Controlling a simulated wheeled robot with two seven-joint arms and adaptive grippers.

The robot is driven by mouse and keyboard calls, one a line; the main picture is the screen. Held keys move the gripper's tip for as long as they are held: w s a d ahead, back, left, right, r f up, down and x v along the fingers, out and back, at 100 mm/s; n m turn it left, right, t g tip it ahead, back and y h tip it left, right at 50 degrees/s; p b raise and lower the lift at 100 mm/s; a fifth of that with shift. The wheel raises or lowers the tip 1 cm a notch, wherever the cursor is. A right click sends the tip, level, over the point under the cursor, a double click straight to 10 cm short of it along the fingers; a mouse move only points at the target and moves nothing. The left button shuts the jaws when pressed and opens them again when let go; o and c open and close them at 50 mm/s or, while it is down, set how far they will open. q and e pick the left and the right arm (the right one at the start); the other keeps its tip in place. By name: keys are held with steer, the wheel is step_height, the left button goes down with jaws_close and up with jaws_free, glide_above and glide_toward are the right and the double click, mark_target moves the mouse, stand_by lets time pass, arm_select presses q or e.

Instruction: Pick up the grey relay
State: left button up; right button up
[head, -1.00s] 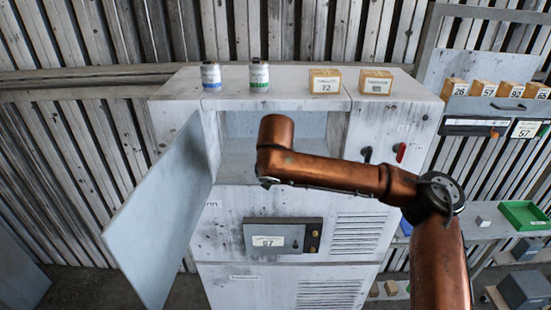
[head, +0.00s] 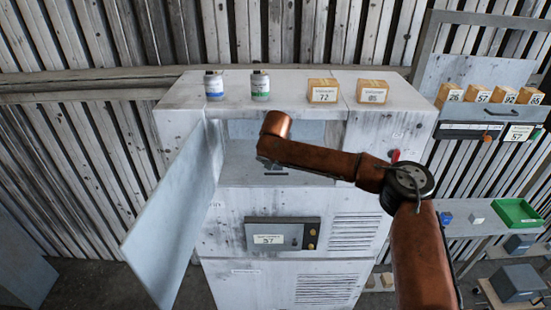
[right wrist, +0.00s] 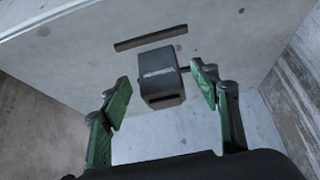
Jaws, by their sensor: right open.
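The grey relay (right wrist: 161,78) is a small dark grey block with a pale label strip on its face. In the right wrist view it sits against the pale inner wall of the cabinet, just below a dark slot or rail. My right gripper (right wrist: 163,92) is open, its two green fingers on either side of the relay with gaps visible. I cannot tell how far the fingertips are from it in depth. In the head view my right arm reaches into the open upper compartment (head: 245,160), and it hides the relay and most of the gripper. My left gripper is not in view.
The compartment's grey door (head: 175,215) hangs open on the left. Two cans (head: 260,85) and two small boxes (head: 323,91) stand on the cabinet top. A shelf with a green tray (head: 517,213) is at the right. The compartment walls are close around my right gripper.

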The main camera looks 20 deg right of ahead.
steer(key=shift+p+x, duration=0.3)
steer(key=shift+x, duration=0.85)
steer(key=shift+c, duration=0.7)
steer(key=c, duration=1.2)
steer(key=shift+r, duration=0.1)
